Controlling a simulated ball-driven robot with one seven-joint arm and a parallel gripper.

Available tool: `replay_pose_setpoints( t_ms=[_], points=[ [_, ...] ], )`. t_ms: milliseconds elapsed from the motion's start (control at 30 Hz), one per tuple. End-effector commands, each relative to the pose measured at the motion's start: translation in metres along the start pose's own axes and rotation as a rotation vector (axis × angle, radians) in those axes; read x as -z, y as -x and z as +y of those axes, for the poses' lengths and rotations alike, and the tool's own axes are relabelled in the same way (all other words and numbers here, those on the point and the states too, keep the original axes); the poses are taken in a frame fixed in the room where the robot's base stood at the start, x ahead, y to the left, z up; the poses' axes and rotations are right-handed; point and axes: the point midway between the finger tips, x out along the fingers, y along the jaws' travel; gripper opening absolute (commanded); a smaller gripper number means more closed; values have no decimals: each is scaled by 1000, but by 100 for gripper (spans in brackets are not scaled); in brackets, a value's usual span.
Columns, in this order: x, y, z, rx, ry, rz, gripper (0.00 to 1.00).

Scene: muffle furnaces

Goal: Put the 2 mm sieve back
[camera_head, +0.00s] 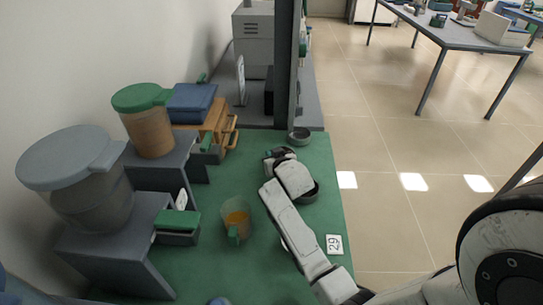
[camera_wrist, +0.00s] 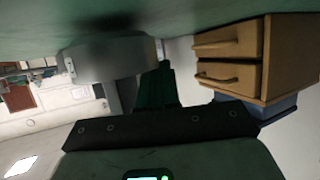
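One pan (camera_head: 300,136) is at the far right corner. No mesh size is readable, so I cannot tell which is the 2 mm one. My gripper (camera_head: 269,154) is low over the bench, between the far pan and the wooden drawers. In the wrist view my dark green fingers (camera_wrist: 157,88) appear together, with nothing seen between them. A grey round body (camera_wrist: 110,60) is just beyond them.
A wooden drawer unit (camera_head: 215,127) is left of my gripper; its drawers also show in the wrist view (camera_wrist: 230,58). A jug with orange contents (camera_head: 236,218), a green-lidded box (camera_head: 178,228) and large lidded jars (camera_head: 150,128) stand left. A dark post (camera_head: 286,65) rises behind.

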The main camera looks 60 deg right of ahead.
Motion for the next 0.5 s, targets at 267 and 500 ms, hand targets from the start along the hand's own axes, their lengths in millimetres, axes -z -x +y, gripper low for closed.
replay_pose_setpoints(
  t_ms=[267,500],
  points=[
    [-8,-3,0,0,0,0,0],
    [-8,-3,0,0,0,0,13]
  ],
)
